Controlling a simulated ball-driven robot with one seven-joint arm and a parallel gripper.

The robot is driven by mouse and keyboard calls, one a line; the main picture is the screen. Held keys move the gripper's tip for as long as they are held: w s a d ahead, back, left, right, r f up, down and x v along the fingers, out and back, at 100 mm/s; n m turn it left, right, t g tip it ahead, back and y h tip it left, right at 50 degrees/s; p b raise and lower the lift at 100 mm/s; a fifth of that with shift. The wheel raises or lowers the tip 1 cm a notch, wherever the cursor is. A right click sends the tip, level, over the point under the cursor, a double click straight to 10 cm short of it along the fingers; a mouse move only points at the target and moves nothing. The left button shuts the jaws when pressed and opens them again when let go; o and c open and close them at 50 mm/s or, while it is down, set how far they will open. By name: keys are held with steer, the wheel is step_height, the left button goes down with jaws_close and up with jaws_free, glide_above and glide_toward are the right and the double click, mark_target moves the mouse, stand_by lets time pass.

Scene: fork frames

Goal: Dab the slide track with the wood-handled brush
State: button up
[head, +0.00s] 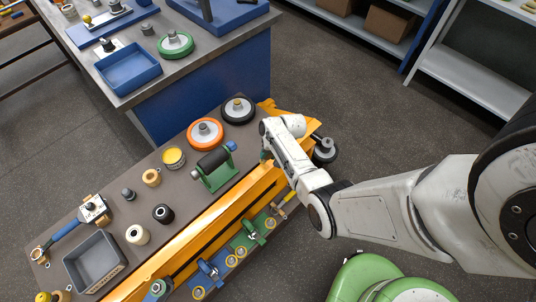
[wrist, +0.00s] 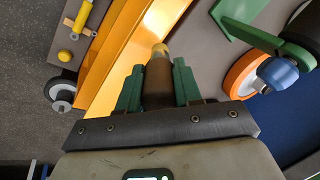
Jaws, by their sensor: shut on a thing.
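My gripper (wrist: 157,82) has green fingers shut on a brown, rounded handle, which I take for the wood-handled brush (wrist: 158,76). The brush points away from the wrist camera, with a yellowish tip at its far end. In the head view my gripper (head: 265,156) is by the right part of the bench, and the brush is hidden or too small to make out. A long orange rail (head: 208,232), likely the slide track, runs along the bench's front side. It also shows in the wrist view (wrist: 112,62). The tip appears over the rail's edge; I cannot tell whether it touches.
A green-framed dark roller (head: 215,170), an orange-rimmed wheel (head: 205,134) and a black wheel (head: 238,110) stand on the bench near my gripper. A grey bin (head: 94,262) sits at the left end. A blue-sided table (head: 205,85) stands behind.

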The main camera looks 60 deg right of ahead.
steer(key=shift+f+b, duration=0.65)
steer(key=shift+f, duration=0.05)
stand_by(0.4)
steer(key=shift+d, duration=0.15)
steer(key=shift+s+d+r, duration=0.1)
steer(key=shift+d, duration=0.15)
steer(key=shift+a, duration=0.1)
stand_by(0.3)
steer(key=shift+w+a, duration=0.25)
steer(key=shift+a, duration=0.5)
steer(key=shift+d, duration=0.1)
steer(key=shift+s+d, duration=0.3)
steer(key=shift+d, duration=0.45)
